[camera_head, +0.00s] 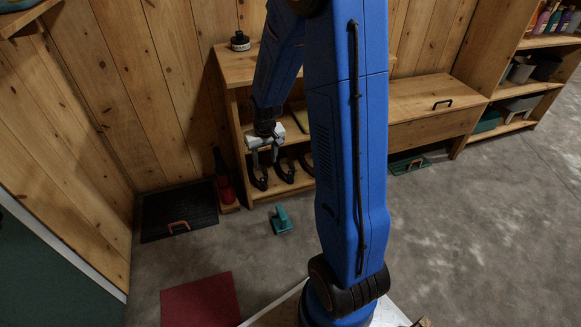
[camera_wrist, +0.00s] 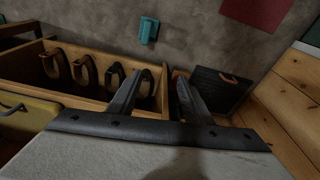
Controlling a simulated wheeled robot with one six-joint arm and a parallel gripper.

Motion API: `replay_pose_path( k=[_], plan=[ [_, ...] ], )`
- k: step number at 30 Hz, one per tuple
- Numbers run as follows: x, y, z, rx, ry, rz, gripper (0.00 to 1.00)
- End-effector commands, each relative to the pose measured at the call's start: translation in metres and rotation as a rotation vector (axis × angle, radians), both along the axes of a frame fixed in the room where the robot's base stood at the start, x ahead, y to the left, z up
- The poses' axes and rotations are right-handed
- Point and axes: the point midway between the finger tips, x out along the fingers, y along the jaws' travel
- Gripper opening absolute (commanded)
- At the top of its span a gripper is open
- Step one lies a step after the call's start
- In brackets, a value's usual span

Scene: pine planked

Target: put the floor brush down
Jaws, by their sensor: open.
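A teal object with an upright handle, which looks like the floor brush (camera_head: 281,220), rests on the grey concrete floor in front of the low wooden shelf. It also shows near the top of the wrist view (camera_wrist: 148,30), apart from the fingers. My gripper (camera_head: 265,160) is in front of the shelf, behind and above the teal object. In the wrist view my gripper's two dark fingers (camera_wrist: 163,85) stand apart with nothing held between them. Part of the shelf is hidden by my blue arm in the head view.
The wooden shelf (camera_head: 236,107) holds several dark curved items close to my gripper. A black mat or tray (camera_head: 160,212) and a red item (camera_head: 223,185) stand left of it. A red mat (camera_head: 200,301) lies in front. Floor around the teal object is clear.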

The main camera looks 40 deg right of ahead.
Motion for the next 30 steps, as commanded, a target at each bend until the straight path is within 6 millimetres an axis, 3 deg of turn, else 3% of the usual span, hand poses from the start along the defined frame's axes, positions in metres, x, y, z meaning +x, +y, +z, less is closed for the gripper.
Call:
replay_pose_path(
  k=[3, 15, 30],
  plan=[
    [-0.012, 0.008, 0.029, -0.003, -0.021, 0.011, 0.45],
    [-0.061, 0.034, 0.108, -0.011, -0.075, 0.048, 0.45],
    [-0.14, 0.062, 0.183, -0.017, -0.141, 0.095, 0.45]
  ],
)
